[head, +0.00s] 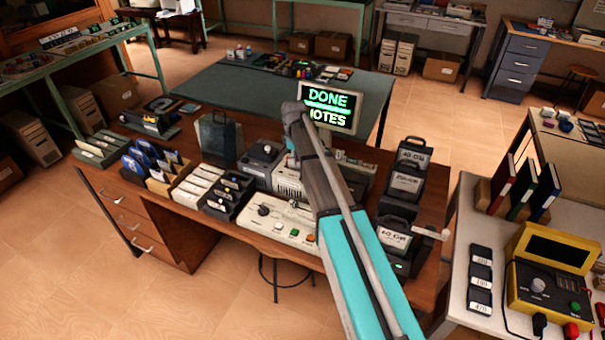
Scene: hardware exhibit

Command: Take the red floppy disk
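I cannot make out a red floppy disk in the head view. Blue disk-like items (142,158) stand in a row in a holder on the left of the wooden desk (200,235). Pale cards or disks (194,188) fill a holder to their right, and a dark tray (229,194) with labelled slots stands beside that. My arm rises across the desk from the bottom right and hides part of its middle. No gripper fingers show.
A beige control panel (277,220) stands at the desk's front, with black labelled units (402,205) to its right. A lit sign (330,108) stands behind. Upright binders (503,184) and a yellow tester (550,275) occupy the right table. The left floor is open.

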